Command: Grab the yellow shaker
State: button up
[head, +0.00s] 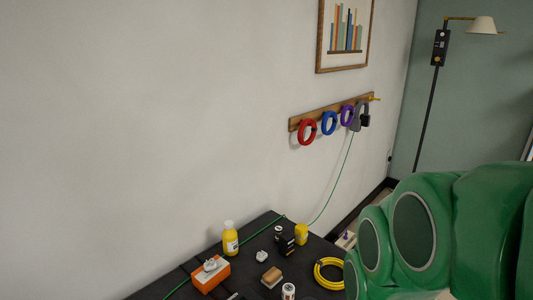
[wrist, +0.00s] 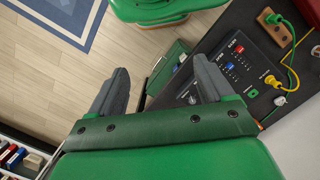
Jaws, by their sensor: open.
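A small yellow cylinder (head: 301,234), which looks like the yellow shaker, stands upright near the far right edge of the black table (head: 262,222) in the head view. A yellow bottle with a white cap (head: 230,240) stands to its left on the same table. My gripper (wrist: 160,66) is open and empty in the wrist view, its two grey fingers spread wide over the floor beside a dark panel. No yellow shaker shows between or near the fingers. The gripper itself is not visible in the head view, where my green arm fills the lower right.
The table also holds an orange box (head: 211,275), a yellow cable coil (head: 329,273), a wood-backed block (head: 272,277) and a small dark item (head: 285,241). Coloured rings hang on a wall rack (head: 331,111). In the wrist view, a dark panel (wrist: 240,60) with plugs and cables lies right of the fingers.

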notch_tip(320, 180, up, 5)
jog(key=w+a+r+m+t+y, duration=0.1)
jog(key=w+a+r+m+y, duration=0.2)
jog(key=w, duration=0.6)
jog(key=w+a+m+y, duration=0.25)
jog(key=w+a, duration=0.25)
jog(key=w, duration=0.4)
jog(key=m+t+y, duration=0.5)
jog(key=m+t, duration=0.5)
jog(key=m, duration=1.1)
send_over(298, 228)
jog(key=s+d, duration=0.3)
jog(key=d, duration=0.2)
notch_tip(298, 228, down, 3)
jog(key=shift+h, duration=0.25)
notch_tip(298, 228, down, 31)
jog(key=shift+r, duration=0.1)
jog(key=shift+d+x, duration=0.25)
jog(key=shift+x, duration=3.55)
jog(key=shift+w, duration=0.15)
